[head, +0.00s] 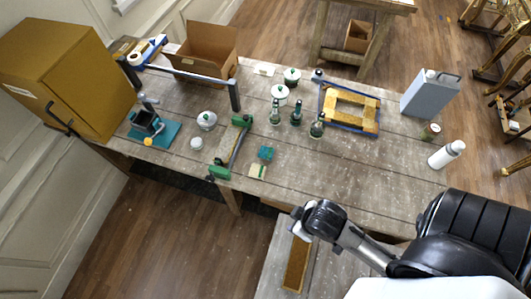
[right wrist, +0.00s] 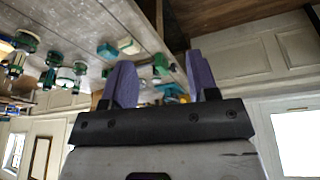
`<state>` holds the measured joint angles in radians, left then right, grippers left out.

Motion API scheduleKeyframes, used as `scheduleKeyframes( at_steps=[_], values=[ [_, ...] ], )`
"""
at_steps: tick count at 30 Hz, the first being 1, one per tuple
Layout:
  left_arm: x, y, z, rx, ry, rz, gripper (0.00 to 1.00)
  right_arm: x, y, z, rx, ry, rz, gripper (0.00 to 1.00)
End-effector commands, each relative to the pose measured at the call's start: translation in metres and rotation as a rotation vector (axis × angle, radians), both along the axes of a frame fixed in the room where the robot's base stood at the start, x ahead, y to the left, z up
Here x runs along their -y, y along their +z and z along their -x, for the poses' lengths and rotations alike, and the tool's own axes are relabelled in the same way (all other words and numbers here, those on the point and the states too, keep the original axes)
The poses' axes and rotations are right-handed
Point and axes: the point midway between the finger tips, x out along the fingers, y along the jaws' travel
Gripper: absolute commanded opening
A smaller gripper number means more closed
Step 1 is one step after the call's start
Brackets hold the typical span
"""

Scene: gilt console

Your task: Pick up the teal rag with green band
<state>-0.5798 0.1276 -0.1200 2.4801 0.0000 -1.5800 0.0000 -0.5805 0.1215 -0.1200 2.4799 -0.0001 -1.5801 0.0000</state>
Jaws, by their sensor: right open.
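A small folded teal cloth (head: 265,153), which looks like the teal rag, lies on the grey plank table, right of the green-ended clamp. Its green band is too small to make out. A teal item, probably the same rag, shows in the right wrist view (right wrist: 106,51). My right gripper (right wrist: 163,75) is open with nothing between its purple fingers. In the head view the right gripper (head: 299,226) hangs beyond the table's near edge, below and right of the rag, well apart from it. My left gripper is not in view.
A cream-and-green block (head: 257,171) lies just below the rag. The clamp (head: 232,147) stands to its left, and several green bottles (head: 296,113) stand behind it. A wood-and-blue frame (head: 349,109) lies farther right. Bare planks lie right of the rag.

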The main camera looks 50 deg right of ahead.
Motion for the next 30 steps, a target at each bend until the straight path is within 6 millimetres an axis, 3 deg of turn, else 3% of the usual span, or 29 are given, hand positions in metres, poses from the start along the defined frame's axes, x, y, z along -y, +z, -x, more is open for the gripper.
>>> scheduleKeyframes(
  at_steps=[7, 21, 27, 30],
  values=[
    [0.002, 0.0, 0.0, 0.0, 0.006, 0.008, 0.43, 0.0, 0.0, 0.0, 0.0, -0.001, -0.001, 0.56],
    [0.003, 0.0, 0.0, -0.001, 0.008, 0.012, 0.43, -0.001, 0.0, 0.0, 0.0, -0.001, -0.002, 1.0],
    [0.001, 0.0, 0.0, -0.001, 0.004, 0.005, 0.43, -0.001, 0.0, -0.002, 0.005, -0.002, -0.004, 1.0],
    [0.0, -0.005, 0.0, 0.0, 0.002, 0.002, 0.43, -0.001, 0.002, -0.014, 0.035, -0.002, -0.003, 1.0]
  ],
)
